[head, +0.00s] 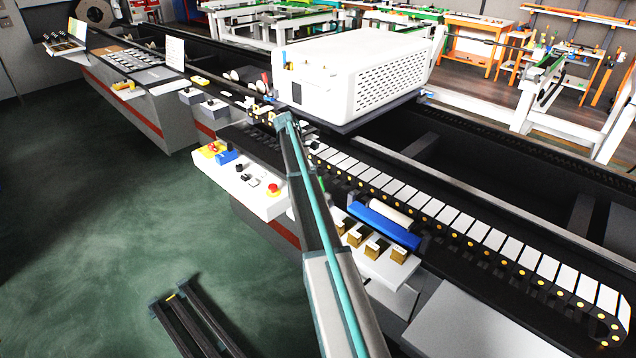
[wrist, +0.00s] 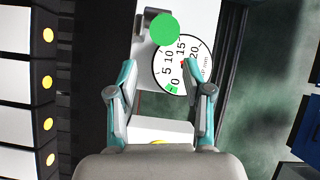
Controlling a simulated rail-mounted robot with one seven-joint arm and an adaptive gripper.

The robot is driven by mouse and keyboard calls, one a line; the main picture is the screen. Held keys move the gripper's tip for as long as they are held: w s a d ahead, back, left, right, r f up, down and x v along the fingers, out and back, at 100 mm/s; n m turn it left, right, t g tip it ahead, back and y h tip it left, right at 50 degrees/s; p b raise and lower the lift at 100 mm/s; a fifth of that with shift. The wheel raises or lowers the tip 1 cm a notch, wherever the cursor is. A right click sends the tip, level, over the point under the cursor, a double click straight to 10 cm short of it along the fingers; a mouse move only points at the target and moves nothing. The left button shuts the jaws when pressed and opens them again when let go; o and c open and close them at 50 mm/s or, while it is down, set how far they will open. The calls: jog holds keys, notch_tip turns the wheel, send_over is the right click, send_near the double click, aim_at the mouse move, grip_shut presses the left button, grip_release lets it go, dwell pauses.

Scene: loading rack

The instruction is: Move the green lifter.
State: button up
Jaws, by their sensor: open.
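A round, flat, bright green disc (wrist: 165,29), the only large green part near my gripper, shows at the top middle of the wrist view. It overlaps the upper left of a round white dial (wrist: 200,72) with black numbers, a red mark and a small green patch at 0. My gripper (wrist: 159,66) is open, its two teal fingers apart with nothing between the tips. The disc appears just beyond the fingertips, above them in the picture. I cannot tell whether they touch. In the head view, the fingers and the disc are not clear.
A cable chain (head: 440,215) with yellow dots runs along the machine; it also shows at the wrist view's left. A white machine housing (head: 355,70) stands behind my arm. A control panel (head: 240,180) with a red button lies left. Green floor (head: 90,220) is open.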

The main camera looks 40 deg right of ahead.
jog(key=w+a, duration=0.2)
jog(key=w, duration=0.5)
jog(key=shift+s, duration=0.1)
jog(key=s+a+f+t, duration=0.2)
jog(key=s+a+f, duration=0.75)
jog(key=a, duration=0.45)
jog(key=s+a+f+m+t+y, duration=0.15)
jog(key=s+a+f, duration=0.25)
jog(key=s+a, duration=0.9)
jog(key=s+a+f+m+t, duration=0.35)
jog(key=s+a, duration=0.75)
jog(key=s, duration=0.5)
jog(key=s+f+g+b, duration=0.7)
jog(key=s+f, duration=1.9)
jog(key=s, duration=0.2)
jog(key=shift+s+f+n+g, duration=0.3)
jog(key=shift+s+f, duration=0.05)
jog(key=shift+s, duration=0.05)
